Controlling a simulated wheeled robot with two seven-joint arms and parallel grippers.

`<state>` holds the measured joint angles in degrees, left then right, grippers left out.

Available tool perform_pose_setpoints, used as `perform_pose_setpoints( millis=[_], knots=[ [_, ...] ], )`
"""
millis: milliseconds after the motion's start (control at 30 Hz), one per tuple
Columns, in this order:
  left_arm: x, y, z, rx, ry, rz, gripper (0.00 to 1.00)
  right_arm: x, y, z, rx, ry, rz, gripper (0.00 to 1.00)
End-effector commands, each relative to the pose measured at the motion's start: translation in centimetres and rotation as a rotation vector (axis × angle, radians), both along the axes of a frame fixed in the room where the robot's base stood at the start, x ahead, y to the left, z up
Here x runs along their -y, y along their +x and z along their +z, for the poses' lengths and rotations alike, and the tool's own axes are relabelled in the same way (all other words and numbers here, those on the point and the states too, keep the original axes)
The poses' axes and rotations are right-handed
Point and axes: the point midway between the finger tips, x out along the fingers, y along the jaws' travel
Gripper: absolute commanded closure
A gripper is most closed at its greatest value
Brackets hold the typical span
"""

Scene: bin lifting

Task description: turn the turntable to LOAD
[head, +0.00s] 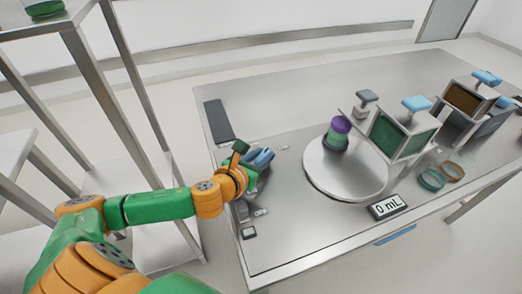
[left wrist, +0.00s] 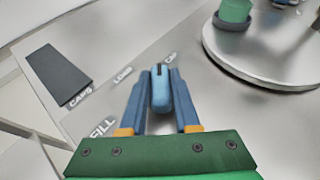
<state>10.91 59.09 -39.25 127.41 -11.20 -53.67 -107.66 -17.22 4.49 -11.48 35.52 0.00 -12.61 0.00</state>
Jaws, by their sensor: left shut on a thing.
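The turntable (head: 358,183) is a round silver disc on the table, right of my left gripper. Its edge also shows in the left wrist view (left wrist: 240,65). My left gripper (head: 262,158) is shut on a blue handle (left wrist: 160,92), which stands between its two blue fingers. Labels lie around the handle: FILL (left wrist: 103,127) at lower left, LOAD (left wrist: 123,74) at upper left, and one reading CAP (left wrist: 171,57), partly hidden, just beyond the handle's tip. The handle points nearer to CAP than to LOAD. My right gripper is not in view.
A green jar with a purple top (head: 341,125) stands in a dark holder on the turntable. A dark CAPS pad (head: 218,120) lies at the left. A 0 mL display (head: 387,206) sits in front, and box-like dispensers (head: 400,135) stand behind right. Two rings (head: 432,180) lie beside them.

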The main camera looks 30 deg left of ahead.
Motion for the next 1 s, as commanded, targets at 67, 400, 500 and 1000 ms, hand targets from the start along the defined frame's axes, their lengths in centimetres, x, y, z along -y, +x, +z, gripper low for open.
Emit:
perform_pose_setpoints(
  millis=[67,400,500,1000],
  knots=[
    [0.2,0.0,0.6,-0.005,-0.008,0.067,1.00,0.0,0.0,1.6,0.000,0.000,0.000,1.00],
    [0.2,0.0,0.6,-0.005,-0.006,0.392,1.00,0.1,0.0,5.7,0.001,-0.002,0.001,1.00],
    [0.2,0.0,0.5,-0.005,-0.004,0.481,1.00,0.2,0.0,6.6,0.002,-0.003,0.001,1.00],
    [0.0,0.0,0.0,-0.003,-0.004,0.796,1.00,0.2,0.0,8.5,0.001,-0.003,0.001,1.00]
  ],
)
